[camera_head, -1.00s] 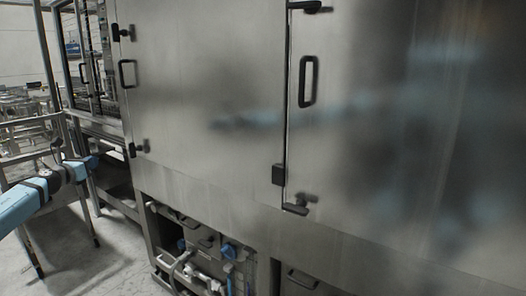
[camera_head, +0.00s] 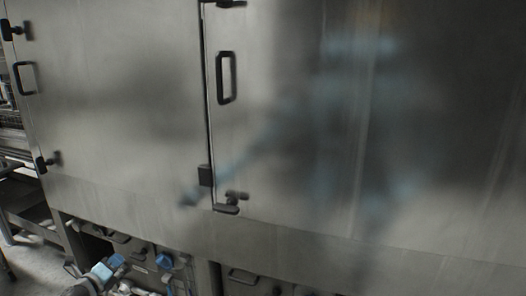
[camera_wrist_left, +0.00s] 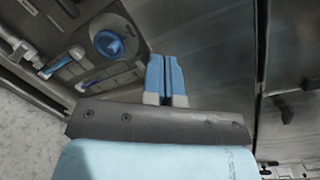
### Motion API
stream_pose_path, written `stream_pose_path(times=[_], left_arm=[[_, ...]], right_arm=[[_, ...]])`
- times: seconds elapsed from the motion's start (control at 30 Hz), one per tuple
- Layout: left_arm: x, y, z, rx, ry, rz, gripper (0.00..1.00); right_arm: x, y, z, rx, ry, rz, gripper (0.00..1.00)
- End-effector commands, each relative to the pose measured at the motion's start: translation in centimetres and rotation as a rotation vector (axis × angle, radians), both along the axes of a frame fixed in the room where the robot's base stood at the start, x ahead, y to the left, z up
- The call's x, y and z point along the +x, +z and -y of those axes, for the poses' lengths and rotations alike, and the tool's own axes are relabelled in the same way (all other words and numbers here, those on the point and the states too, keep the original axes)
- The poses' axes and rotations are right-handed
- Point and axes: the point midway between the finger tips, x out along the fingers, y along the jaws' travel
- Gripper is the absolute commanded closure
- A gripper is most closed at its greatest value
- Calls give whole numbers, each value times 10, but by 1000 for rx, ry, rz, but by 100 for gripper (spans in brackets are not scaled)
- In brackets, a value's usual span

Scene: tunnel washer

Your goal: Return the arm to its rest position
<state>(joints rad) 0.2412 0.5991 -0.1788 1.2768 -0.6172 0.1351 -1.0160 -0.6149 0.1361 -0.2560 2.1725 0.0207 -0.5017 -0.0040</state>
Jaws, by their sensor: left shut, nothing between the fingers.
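My left gripper (camera_head: 112,265) shows at the bottom left of the head view, in front of the lower part of the steel washer (camera_head: 120,110). Its blue fingers also show in the left wrist view (camera_wrist_left: 165,75), pressed together with nothing between them. Most of my left arm is outside the head view. My right gripper is not in view.
A closed steel door (camera_head: 370,120) with a black handle (camera_head: 226,77) fills the right side. Below it are a black latch (camera_head: 230,203) and an open bay with a blue-capped fitting (camera_head: 165,262). Bare floor (camera_head: 35,262) shows at the lower left.

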Motion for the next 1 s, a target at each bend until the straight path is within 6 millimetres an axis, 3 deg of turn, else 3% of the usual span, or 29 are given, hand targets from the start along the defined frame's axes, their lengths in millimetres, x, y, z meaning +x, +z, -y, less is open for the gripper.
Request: stream_pose_path(times=[0.17, 0.33, 0.5, 0.6, 0.9, 1.0], left_arm=[[-63, -40, 46, -305, 29, -107, 100], [-153, -77, 106, -718, 101, -280, 100], [-244, -94, 161, -1103, 215, -471, 100], [-287, -95, 186, -1269, 284, -566, 100], [-391, -82, 244, -1648, 501, -808, 100], [-383, -83, 259, -1718, 500, -778, 100]], right_arm=[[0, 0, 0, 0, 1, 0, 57], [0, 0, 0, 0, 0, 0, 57], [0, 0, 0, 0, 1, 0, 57], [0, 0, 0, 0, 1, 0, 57], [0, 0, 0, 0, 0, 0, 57], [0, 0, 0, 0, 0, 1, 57]])
